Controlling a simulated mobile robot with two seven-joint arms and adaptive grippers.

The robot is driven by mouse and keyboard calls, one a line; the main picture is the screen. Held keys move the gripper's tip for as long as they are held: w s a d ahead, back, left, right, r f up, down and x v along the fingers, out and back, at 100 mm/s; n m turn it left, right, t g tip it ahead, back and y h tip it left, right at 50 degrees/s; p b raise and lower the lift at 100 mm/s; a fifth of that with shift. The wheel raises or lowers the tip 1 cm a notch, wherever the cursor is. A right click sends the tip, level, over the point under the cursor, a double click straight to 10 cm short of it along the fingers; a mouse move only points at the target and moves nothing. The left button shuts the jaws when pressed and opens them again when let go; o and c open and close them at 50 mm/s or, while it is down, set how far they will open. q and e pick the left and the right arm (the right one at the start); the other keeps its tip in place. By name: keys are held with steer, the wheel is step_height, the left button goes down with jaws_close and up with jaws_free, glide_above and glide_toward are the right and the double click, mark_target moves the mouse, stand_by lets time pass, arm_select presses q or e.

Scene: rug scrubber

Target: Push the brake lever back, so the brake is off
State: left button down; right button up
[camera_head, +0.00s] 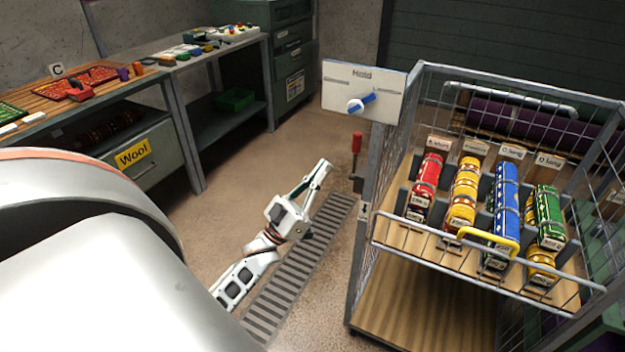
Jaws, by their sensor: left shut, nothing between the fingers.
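The brake lever (356,145) has a red grip on a dark shaft. It stands close to upright beside the left front post of the wire cart (365,245). My left gripper (323,166) is shut and empty. In the picture it is just left of the lever and slightly below the red grip, with a visible gap between them. Its fingers point up and to the right. I cannot tell the gap in depth. My right gripper is not in view.
A white panel (388,84) marked "Hold" with a blue knob is above the lever. The cart's shelf holds several coloured rolls behind a yellow handle (490,239). A floor grate (290,290) runs below my arm. Workbenches (150,80) stand at left; the floor between is clear.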

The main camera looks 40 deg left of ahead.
mark_target(354, 139)
arm_select(q)
steer(key=shift+w+d+r, duration=0.25)
steer(key=shift+w+r, duration=0.15)
steer(key=shift+w, duration=0.65)
steer(key=shift+w+d+r, duration=0.25)
steer(key=shift+w+r, duration=0.1)
steer(key=shift+w, duration=0.7)
steer(key=shift+w+d+r, duration=0.25)
steer(key=shift+w+r, duration=0.15)
steer(key=shift+w, duration=0.65)
steer(key=shift+w+r+y+p, duration=0.15)
steer(key=shift+r+y+p, duration=0.15)
steer(key=shift+p, duration=0.55)
steer(key=shift+n+g+y, duration=0.3)
steer(key=shift+n+g, duration=0.2)
steer(key=shift+n, duration=0.2)
steer(key=w, duration=0.2)
steer(key=w+a+p, duration=0.1)
steer(key=w, duration=0.2)
steer(key=shift+w+a, duration=0.15)
